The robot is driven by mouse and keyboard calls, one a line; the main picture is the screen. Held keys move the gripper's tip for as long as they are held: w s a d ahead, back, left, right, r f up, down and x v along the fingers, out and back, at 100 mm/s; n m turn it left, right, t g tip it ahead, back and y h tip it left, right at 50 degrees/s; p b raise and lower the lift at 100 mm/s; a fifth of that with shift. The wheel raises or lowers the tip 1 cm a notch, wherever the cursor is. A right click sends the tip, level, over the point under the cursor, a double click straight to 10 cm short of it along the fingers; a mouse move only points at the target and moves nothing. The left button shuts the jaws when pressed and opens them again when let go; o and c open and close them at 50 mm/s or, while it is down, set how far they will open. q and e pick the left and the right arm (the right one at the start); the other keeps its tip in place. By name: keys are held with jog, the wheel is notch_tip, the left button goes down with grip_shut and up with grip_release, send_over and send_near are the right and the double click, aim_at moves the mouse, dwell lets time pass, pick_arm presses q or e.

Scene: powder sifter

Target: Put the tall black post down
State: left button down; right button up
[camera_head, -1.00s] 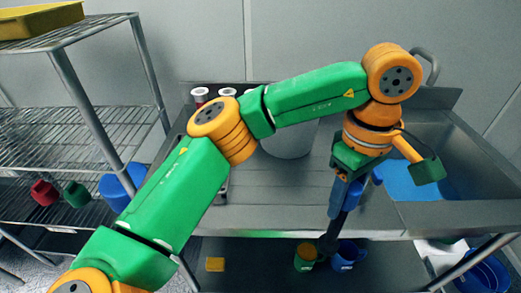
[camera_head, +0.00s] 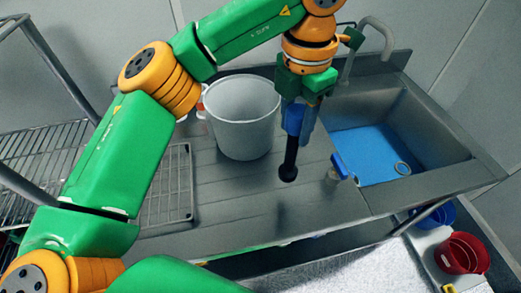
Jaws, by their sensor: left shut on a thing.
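The black post (camera_head: 289,161) hangs below my left gripper (camera_head: 298,122), roughly upright with its rounded dark end down. The blue fingers of my left gripper are shut on its upper part, which they hide. In the head view the post is over the bare steel counter (camera_head: 240,205), between the bucket and the sink. A dark reflection lies on the steel nearer me, and the post's lower end looks clear of the surface. My right gripper is not in view.
A light grey bucket (camera_head: 243,130) stands left of the post. A small blue-topped item (camera_head: 341,167) is close on the right, beside the sink (camera_head: 385,140) with its blue bottom. A wire rack (camera_head: 167,190) lies at left. The counter's front middle is bare.

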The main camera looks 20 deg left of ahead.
pick_arm(q)
jog(key=a+f+p, duration=0.1)
jog(key=a+f, duration=0.4)
jog(key=f, duration=0.4)
jog(key=shift+p, duration=0.3)
jog(key=shift+w+a, duration=0.1)
jog(key=shift+f, duration=0.2)
jog(key=shift+c, duration=1.9)
grip_release()
jog(key=shift+r, duration=0.1)
jog(key=shift+r, duration=0.1)
